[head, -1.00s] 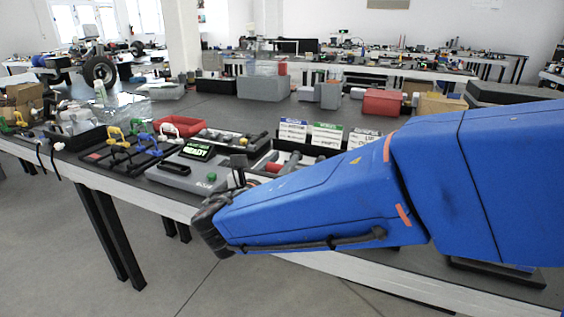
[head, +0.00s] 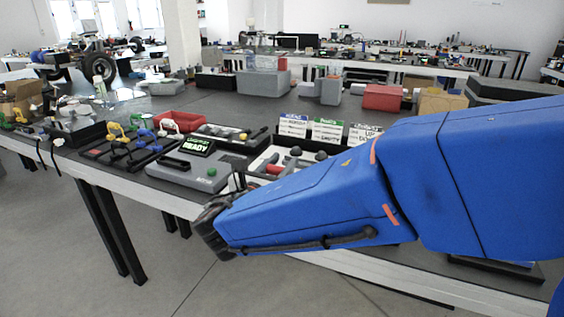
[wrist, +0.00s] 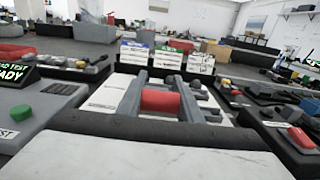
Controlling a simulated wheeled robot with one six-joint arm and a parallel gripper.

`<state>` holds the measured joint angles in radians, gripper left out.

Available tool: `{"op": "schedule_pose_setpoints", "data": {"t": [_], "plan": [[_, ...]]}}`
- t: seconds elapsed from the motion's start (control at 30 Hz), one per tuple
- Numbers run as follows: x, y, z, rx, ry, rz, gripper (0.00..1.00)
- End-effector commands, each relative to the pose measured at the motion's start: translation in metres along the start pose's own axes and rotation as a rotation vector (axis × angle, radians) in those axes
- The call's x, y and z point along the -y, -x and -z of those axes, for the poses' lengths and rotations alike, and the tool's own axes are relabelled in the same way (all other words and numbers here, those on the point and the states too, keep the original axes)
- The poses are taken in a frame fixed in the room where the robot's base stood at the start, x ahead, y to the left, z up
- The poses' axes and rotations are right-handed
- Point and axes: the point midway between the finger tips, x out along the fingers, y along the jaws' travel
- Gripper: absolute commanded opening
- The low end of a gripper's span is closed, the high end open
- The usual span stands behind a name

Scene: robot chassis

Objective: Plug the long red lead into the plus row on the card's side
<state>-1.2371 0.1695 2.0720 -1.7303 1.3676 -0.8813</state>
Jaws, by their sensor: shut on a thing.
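In the wrist view my gripper (wrist: 160,92) shows as two grey fingers closed on a red block-shaped piece (wrist: 160,101), which I take for part of the red lead. No cable from it can be made out. It hangs over a pale tray (wrist: 215,134); whether it touches anything below is unclear. In the head view the red piece (head: 275,168) shows just past my blue arm, which hides most of the gripper. I cannot make out the card's plus row in either view.
A grey tester (head: 186,173) reading READY with a green button stands left of my gripper. Label cards (head: 327,131) stand behind. A dark tray (wrist: 290,125) with a red part is at right.

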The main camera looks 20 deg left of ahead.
Motion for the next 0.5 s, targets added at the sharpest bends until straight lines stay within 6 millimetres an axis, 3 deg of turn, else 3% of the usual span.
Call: {"op": "schedule_pose_setpoints", "data": {"t": [0.37,0.4,0.5], "plan": [[0.0000,0.0000,0.0090,-0.002,0.002,0.000,0.10],[0.0001,0.0000,0.0091,-0.002,0.002,0.000,0.37],[0.0001,0.0000,0.0088,-0.001,0.002,0.000,0.54]]}}
